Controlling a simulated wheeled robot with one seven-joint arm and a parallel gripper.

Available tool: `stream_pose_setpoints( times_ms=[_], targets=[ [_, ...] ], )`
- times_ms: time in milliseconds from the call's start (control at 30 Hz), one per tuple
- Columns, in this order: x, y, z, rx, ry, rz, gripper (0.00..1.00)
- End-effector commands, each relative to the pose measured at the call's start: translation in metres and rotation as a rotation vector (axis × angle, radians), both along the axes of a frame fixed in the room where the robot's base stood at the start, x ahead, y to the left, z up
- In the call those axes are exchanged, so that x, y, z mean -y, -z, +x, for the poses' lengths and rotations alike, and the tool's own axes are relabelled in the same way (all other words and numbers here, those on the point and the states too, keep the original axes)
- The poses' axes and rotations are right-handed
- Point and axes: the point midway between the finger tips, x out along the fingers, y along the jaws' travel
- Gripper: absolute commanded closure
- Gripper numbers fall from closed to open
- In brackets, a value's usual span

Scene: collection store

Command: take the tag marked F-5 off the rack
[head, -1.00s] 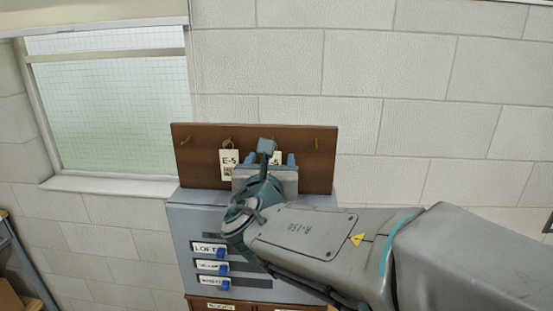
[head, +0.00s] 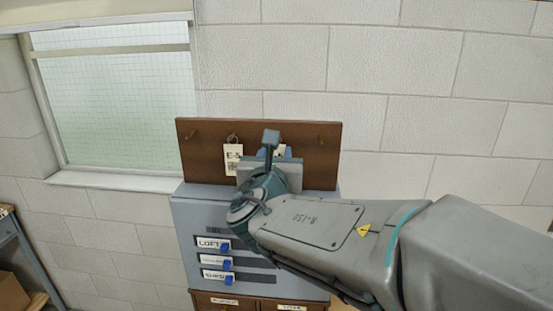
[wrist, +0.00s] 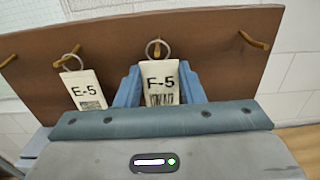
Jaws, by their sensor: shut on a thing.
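The tag marked F-5 (wrist: 160,84) is white with a ring at its top, and it shows upright in the wrist view. Its ring is still around or against a brass hook (wrist: 153,50) on the brown rack (wrist: 204,50); I cannot tell which. My gripper (wrist: 160,88) is shut on this tag, with a blue finger on each side. In the head view my gripper (head: 273,154) is in front of the rack and hides most of the tag. A similar tag marked E-5 (wrist: 84,90) hangs from the hook to the left.
Empty hooks (head: 191,135) are at both ends of the rack. Below stands a grey cabinet (head: 190,225) with labelled blue-handled slots, such as LOFT (head: 212,244). A window (head: 115,90) is at the left. The block wall (head: 440,80) behind is bare.

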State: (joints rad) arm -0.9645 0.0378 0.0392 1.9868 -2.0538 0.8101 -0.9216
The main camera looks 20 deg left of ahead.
Motion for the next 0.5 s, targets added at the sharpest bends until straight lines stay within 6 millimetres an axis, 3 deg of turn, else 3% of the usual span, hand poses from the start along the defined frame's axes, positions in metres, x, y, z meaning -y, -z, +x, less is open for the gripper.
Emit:
stream_pose_setpoints(
  times_ms=[67, 267, 500],
  targets=[
    [0.0, -0.001, -0.001, 0.002, 0.0, 0.003, 0.86],
    [0.01, -0.001, -0.034, 0.003, -0.003, 0.002, 0.86],
    [0.03, 0.0, -0.094, 0.004, -0.004, 0.003, 0.86]
  ],
)
